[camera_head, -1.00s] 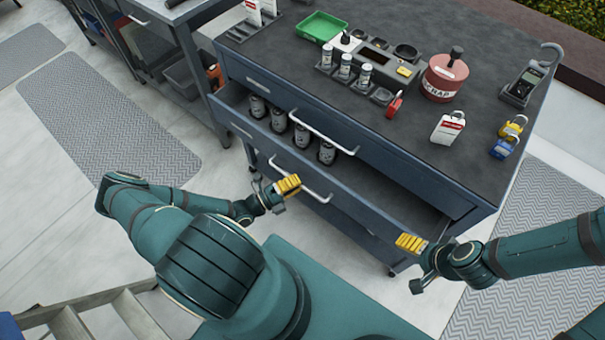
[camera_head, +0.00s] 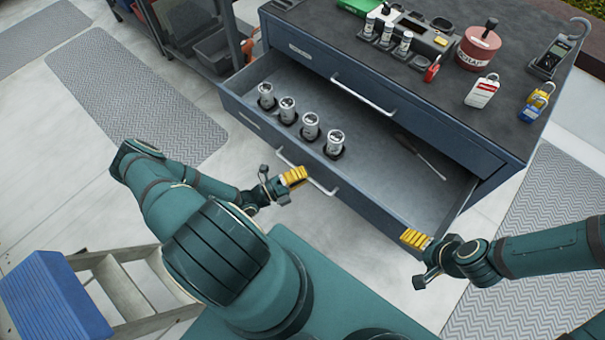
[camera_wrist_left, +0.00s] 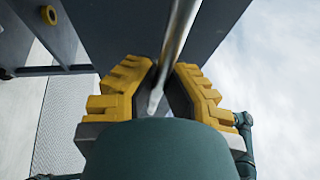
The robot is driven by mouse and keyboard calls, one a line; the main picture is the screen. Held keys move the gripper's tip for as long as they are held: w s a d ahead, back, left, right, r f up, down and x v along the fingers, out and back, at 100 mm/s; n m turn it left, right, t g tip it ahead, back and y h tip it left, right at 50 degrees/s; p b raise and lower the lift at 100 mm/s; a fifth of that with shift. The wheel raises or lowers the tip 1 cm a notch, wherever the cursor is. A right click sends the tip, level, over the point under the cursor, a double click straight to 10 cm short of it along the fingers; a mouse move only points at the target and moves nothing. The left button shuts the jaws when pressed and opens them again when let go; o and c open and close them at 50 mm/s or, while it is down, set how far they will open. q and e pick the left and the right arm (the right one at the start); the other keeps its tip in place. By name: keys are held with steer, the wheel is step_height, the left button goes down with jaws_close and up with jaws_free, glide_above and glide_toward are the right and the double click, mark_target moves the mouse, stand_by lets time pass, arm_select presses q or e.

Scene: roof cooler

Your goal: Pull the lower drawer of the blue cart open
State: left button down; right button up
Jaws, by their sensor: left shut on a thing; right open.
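The blue cart (camera_head: 440,120) stands ahead with its lower drawer (camera_head: 370,208) pulled well out. Inside the drawer are several silver-grey canisters (camera_head: 310,126) in a row and a screwdriver-like tool (camera_head: 422,158). My left gripper (camera_head: 294,177) is at the drawer's front, shut on the lower drawer's bar handle (camera_head: 325,188). In the left wrist view the handle bar (camera_wrist_left: 178,40) runs between the yellow fingers (camera_wrist_left: 160,95). My right gripper (camera_head: 415,239) is open and empty, close to the right end of the drawer front; whether it touches is unclear. The upper drawer (camera_head: 385,95) is shut.
A shelf unit (camera_head: 190,40) stands at the back left. A blue-topped step (camera_head: 55,295) is at lower left. Grey mats (camera_head: 135,95) lie on the floor.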

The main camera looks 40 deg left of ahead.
arm_select(q)
steer(key=shift+d, duration=0.1)
stand_by(0.3)
steer(key=c, duration=1)
jaws_free()
steer(key=shift+s, duration=0.1)
steer(key=v, duration=1.2)
